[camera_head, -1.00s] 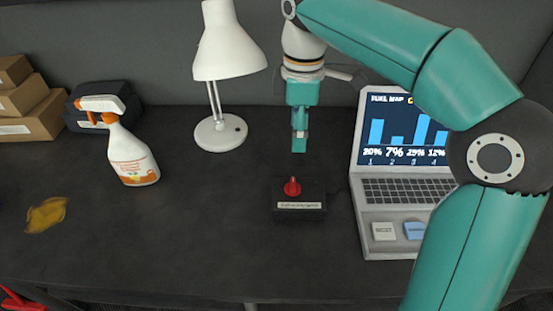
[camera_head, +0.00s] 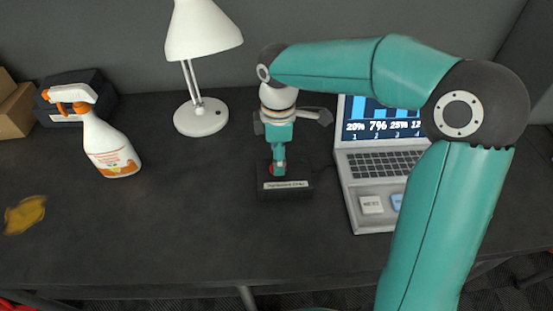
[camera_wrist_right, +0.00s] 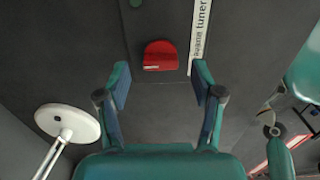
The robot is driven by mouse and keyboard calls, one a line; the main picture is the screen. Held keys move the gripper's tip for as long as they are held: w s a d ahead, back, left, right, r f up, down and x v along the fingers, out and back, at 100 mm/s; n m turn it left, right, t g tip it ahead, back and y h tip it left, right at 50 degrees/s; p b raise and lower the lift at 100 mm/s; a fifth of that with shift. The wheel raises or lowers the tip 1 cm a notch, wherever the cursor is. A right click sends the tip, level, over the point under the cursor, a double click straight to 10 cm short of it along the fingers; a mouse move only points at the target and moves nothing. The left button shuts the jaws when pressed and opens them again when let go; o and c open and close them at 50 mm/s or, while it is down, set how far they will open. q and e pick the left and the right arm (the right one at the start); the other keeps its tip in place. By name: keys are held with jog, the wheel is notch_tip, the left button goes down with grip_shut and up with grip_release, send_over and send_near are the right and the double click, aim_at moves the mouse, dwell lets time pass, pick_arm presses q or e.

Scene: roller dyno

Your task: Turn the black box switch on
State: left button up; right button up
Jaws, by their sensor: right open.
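My right gripper (camera_head: 278,168) points down directly over the box and partly hides the switch in the head view. In the wrist view the right gripper (camera_wrist_right: 161,78) is open, with nothing between its fingers. I cannot tell whether a finger touches the switch. My left gripper is not in view.
A laptop (camera_head: 382,162) stands just right of the box, partly behind my right arm. A white lamp (camera_head: 200,116) stands behind left. A spray bottle (camera_head: 108,145) and a yellow-brown patch (camera_head: 25,214) are farther left.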

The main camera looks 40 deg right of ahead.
jog(key=shift+f, duration=0.95)
jog(key=shift+c, duration=0.2)
jog(key=c, duration=1.1)
